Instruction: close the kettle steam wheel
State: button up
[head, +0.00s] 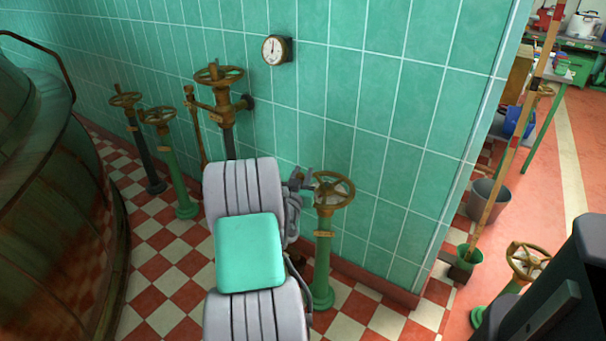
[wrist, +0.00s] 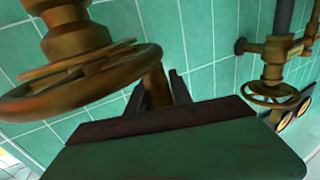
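A brass handwheel (head: 334,189) tops a green pedestal with a small plate too small to read. My gripper (head: 300,180) is at this wheel's left side, partly hidden by my arm. In the wrist view the same wheel (wrist: 85,82) fills the upper left, and a short brass handle (wrist: 157,88) stands off its rim. The two dark fingers of my gripper (wrist: 160,92) are on either side of this handle. Whether they press on it cannot be told.
A brass wheel (head: 218,75) on a wall pipe and two floor wheels (head: 158,115) (head: 125,99) stand left. The copper kettle (head: 55,200) fills the left edge. A gauge (head: 276,50) hangs on the tiled wall. Buckets (head: 488,200) and another wheel (head: 527,261) are right.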

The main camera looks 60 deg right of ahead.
grip_shut()
dwell(1.0)
